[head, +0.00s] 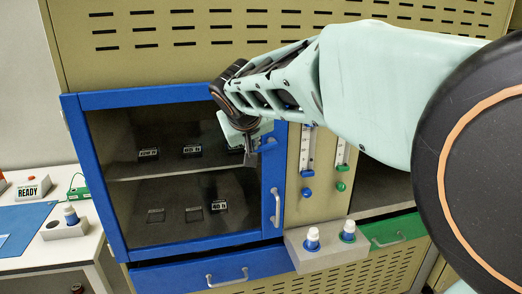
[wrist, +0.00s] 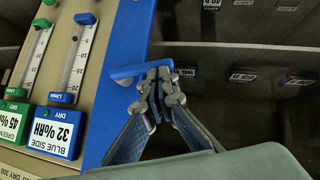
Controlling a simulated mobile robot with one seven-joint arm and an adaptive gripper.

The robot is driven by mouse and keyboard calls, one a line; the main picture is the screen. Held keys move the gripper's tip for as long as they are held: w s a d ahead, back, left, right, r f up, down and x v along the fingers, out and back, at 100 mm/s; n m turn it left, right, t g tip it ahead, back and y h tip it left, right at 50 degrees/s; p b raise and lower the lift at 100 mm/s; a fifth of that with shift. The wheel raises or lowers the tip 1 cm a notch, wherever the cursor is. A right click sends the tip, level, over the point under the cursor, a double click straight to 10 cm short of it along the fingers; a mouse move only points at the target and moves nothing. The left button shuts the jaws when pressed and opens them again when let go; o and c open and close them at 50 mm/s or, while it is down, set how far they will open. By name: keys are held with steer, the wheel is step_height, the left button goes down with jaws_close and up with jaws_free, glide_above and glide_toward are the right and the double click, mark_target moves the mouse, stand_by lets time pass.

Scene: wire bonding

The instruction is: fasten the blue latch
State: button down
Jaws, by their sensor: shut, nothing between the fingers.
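The blue latch (wrist: 128,71) is a short bar on the blue frame at the cabinet door's edge. In the wrist view it lies crosswise, one end on the frame and the other reaching over the dark glass. It also shows in the head view (head: 267,144), just right of my fingers. My gripper (wrist: 160,76) is shut and empty, its fingertips right at the latch's glass-side end. It also shows in the head view (head: 250,157). I cannot tell whether they touch. The blue-framed glass door (head: 273,180) looks closed.
A pale door handle (head: 277,207) stands below the latch. Flow meters with blue and green knobs (head: 307,192) are to the right. A blue drawer (head: 190,273) is below. Small labelled dark blocks (head: 192,151) sit on shelves behind the glass. A side table (head: 70,252) stands at left.

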steer(key=shift+w+d+f+n+t+h+b, duration=0.15)
steer(key=shift+d+f+n+t+h+b, duration=0.6)
steer(key=shift+b, duration=2.75)
steer(key=shift+w+d+f+n+t+h+b, duration=0.15)
steer(key=shift+f+n+t+h+b, duration=0.6)
steer(key=shift+f+h+b, duration=1.85)
steer(key=shift+w+d+f+n+t+h+b, duration=0.1)
steer(key=shift+d+f+n+t+b, duration=0.65)
steer(key=shift+b, duration=3.7)
steer(key=shift+a+r+n+g, duration=0.25)
steer(key=shift+r, duration=0.05)
steer(key=shift+a, duration=0.15)
